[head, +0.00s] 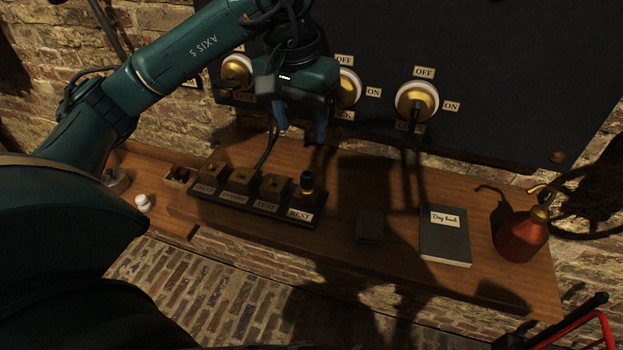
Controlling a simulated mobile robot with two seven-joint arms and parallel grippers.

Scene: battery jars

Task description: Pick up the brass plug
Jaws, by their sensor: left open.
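The brass plug (307,183) stands upright in the block at the position labelled REST, at the right end of the dark block (262,205). It has a dark top and a brass-coloured lower part. My right gripper is not in view.
A dark panel with brass ON/OFF switches (417,101) rises behind the wooden shelf (400,185). A day book (445,245), a small dark box (369,227) and a copper oil can (521,235) stand right of the block. A white knob (142,201) sits at left.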

